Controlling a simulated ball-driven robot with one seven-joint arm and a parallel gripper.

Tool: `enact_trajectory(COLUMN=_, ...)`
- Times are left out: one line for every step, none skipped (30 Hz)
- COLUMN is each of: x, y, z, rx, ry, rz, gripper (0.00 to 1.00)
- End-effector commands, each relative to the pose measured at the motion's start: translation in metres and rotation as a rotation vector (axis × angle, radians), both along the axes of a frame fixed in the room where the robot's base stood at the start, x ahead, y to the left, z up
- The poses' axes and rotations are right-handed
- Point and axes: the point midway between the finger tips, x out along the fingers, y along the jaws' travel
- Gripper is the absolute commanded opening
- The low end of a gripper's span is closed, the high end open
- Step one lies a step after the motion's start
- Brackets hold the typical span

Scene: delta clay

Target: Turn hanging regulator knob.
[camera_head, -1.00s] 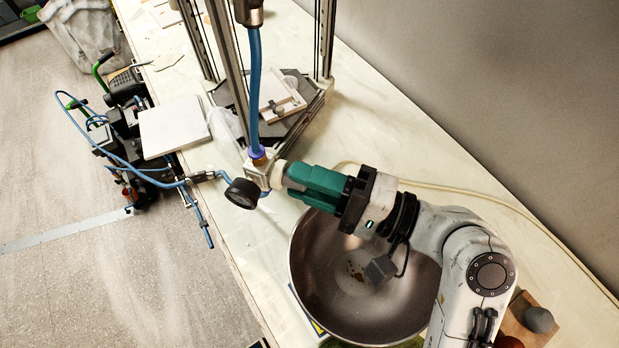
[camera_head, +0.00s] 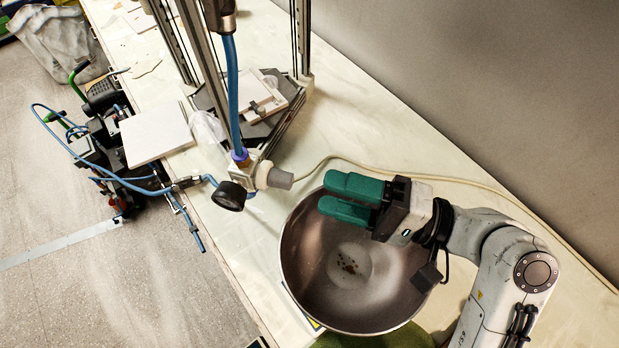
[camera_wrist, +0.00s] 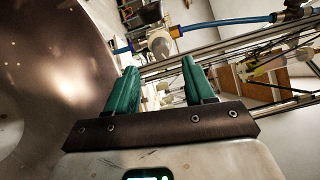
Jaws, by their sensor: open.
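The hanging regulator (camera_head: 246,172) has a pale block body, a black round gauge (camera_head: 229,196) and a grey knob (camera_head: 280,179) pointing right. It hangs on a blue hose (camera_head: 233,95) with a purple collar. My gripper (camera_head: 335,195), with green fingers, is to the right of the knob, apart from it, open and empty. In the wrist view, the regulator's round pale end (camera_wrist: 160,44) shows ahead, between and beyond the two open green fingers (camera_wrist: 160,85).
A large metal bowl (camera_head: 310,285) stands below my gripper. Metal frame posts (camera_head: 301,40) rise behind the regulator. A pale hose (camera_head: 400,176) runs along the bench near the wall. A white board (camera_head: 156,133) lies at the bench's left edge.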

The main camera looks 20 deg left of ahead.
Motion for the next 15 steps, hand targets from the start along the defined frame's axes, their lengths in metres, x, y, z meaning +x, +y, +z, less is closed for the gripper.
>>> enact_trajectory(x=0.002, y=-0.01, z=0.001, rx=0.0, ry=0.001, rz=-0.004, gripper=0.53)
enact_trajectory(x=0.002, y=-0.015, z=0.0, rx=0.0, ry=0.001, rz=-0.004, gripper=0.53)
enact_trajectory(x=0.003, y=-0.021, z=0.0, rx=0.0, ry=0.001, rz=-0.003, gripper=0.53)
enact_trajectory(x=0.003, y=-0.025, z=0.0, rx=0.001, ry=0.001, rz=-0.002, gripper=0.53)
enact_trajectory(x=0.003, y=-0.028, z=-0.001, rx=0.0, ry=0.001, rz=-0.002, gripper=0.53)
enact_trajectory(x=0.004, y=-0.032, z=-0.001, rx=0.0, ry=0.001, rz=-0.002, gripper=0.53)
enact_trajectory(x=0.004, y=-0.035, z=-0.001, rx=0.001, ry=0.0, rz=-0.002, gripper=0.53)
enact_trajectory(x=0.004, y=-0.037, z=-0.001, rx=0.001, ry=0.0, rz=-0.001, gripper=0.53)
enact_trajectory(x=0.004, y=-0.039, z=-0.002, rx=0.0, ry=0.0, rz=0.001, gripper=0.53)
enact_trajectory(x=0.004, y=-0.04, z=-0.002, rx=0.0, ry=0.0, rz=0.001, gripper=0.53)
enact_trajectory(x=0.004, y=-0.04, z=-0.002, rx=0.0, ry=0.0, rz=0.001, gripper=0.53)
enact_trajectory(x=0.004, y=-0.041, z=-0.002, rx=0.0, ry=-0.001, rz=0.001, gripper=0.53)
enact_trajectory(x=0.004, y=-0.041, z=-0.002, rx=0.0, ry=-0.001, rz=0.001, gripper=0.53)
enact_trajectory(x=0.004, y=-0.041, z=-0.002, rx=0.0, ry=-0.001, rz=0.001, gripper=0.53)
enact_trajectory(x=0.004, y=-0.041, z=-0.002, rx=0.0, ry=-0.001, rz=0.001, gripper=0.53)
